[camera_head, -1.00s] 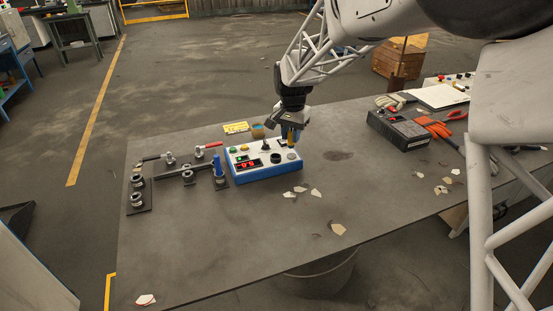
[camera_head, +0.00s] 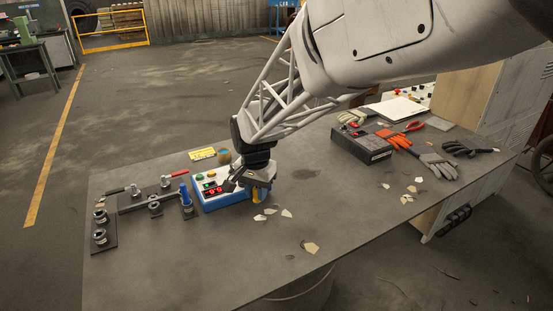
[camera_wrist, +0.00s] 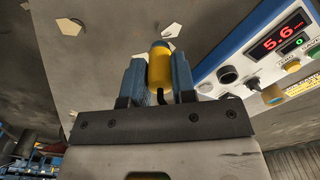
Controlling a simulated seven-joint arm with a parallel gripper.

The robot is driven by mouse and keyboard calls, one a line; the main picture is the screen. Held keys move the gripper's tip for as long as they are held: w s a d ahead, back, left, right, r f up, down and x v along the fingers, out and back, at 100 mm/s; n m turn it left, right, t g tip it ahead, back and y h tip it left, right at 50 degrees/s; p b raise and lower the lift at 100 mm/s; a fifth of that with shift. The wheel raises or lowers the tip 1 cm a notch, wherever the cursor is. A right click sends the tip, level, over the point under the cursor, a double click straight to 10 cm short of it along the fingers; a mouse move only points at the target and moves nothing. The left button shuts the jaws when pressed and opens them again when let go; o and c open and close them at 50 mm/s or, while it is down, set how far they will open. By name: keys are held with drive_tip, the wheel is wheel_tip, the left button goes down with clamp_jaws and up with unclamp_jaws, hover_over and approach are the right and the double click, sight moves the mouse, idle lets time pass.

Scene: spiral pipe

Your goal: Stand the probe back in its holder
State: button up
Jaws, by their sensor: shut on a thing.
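My gripper (camera_wrist: 158,80) is shut on the yellow probe (camera_wrist: 160,66), which sits between its two blue fingers in the wrist view. My wrist hides that part of the box in the head view.
A pipe rig with a blue upright handle (camera_head: 185,196) stands left of the box. Pale chips (camera_head: 286,213) lie on the table (camera_head: 200,260) to its right. A small cup (camera_head: 224,155) and yellow card (camera_head: 202,153) are behind it. A black box (camera_head: 362,144) and gloves lie farther right.

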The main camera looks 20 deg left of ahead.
idle(0.3)
drive_tip(key=shift+w+a+f, duration=0.25)
drive_tip(key=shift+w+a, duration=1.4)
drive_tip(key=shift+w, duration=0.45)
drive_tip(key=shift+w+a+f, duration=0.25)
drive_tip(key=shift+w+a, duration=1.35)
drive_tip(key=shift+w, duration=0.55)
drive_tip(key=shift+w+a+f, duration=0.25)
drive_tip(key=shift+w+a, duration=1.4)
drive_tip(key=shift+w, duration=0.45)
drive_tip(key=shift+f, duration=0.1)
drive_tip(key=shift+f, duration=1.65)
drive_tip(key=shift+f, duration=0.15)
drive_tip(key=o, duration=0.9)
wheel_tip(320, 180, up, 12)
drive_tip(key=shift+r, duration=0.2)
